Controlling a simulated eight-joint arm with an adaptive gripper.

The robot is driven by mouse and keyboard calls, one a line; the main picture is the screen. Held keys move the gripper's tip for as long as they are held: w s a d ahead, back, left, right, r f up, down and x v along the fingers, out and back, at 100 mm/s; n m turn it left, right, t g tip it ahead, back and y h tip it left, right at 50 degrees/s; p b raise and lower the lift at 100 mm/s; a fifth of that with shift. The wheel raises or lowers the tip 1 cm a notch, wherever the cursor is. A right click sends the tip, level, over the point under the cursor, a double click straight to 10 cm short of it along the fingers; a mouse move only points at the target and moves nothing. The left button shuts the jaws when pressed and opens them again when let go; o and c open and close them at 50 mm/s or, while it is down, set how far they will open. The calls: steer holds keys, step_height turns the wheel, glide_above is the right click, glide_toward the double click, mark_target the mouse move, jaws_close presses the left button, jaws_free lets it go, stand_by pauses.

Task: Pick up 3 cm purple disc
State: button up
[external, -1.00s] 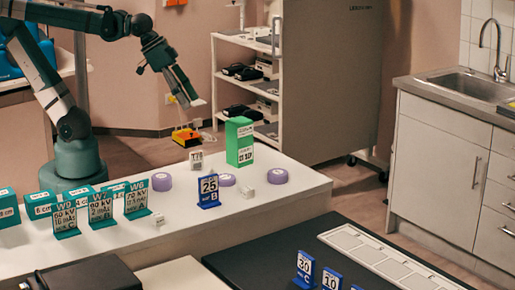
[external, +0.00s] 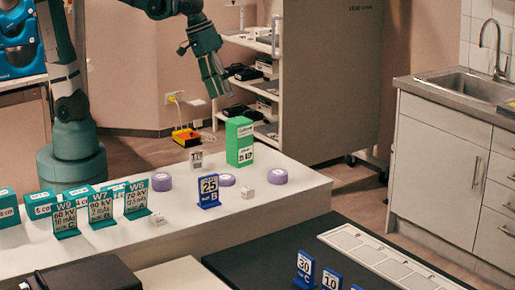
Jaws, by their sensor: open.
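Three purple discs lie on the white table: a left one (external: 162,181), a thinner middle one (external: 227,180) behind a blue sign, and a right one (external: 277,176). I cannot read any size on them, so which is the 3 cm disc I cannot tell. My gripper (external: 222,94) is open and empty. It hangs in the air, pointing down and slightly right, and appears higher in the picture than the discs and the green box.
A green box (external: 239,142) stands upright behind the middle disc. A blue sign marked 25 (external: 208,191) stands in front. Small white blocks (external: 248,191) lie near the discs. Several teal signs (external: 102,205) and boxes fill the left of the white table (external: 300,200).

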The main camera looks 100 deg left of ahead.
steer(key=w+d+n+g+p, duration=0.1)
steer(key=w+d+n+p, duration=0.25)
steer(key=w, duration=0.45)
steer(key=n+g+p, duration=0.3)
steer(key=n+p, duration=0.2)
steer(key=p, duration=0.3)
glide_above(278, 172)
step_height(278, 172, down, 8)
step_height(278, 172, down, 5)
steer(key=shift+w+r, duration=0.1)
steer(key=shift+r, duration=0.1)
steer(key=shift+f, duration=0.5)
steer(key=shift+f, duration=1.3)
steer(key=shift+f, duration=0.1)
steer(key=shift+f+p, duration=0.3)
steer(key=shift+f, duration=2.2)
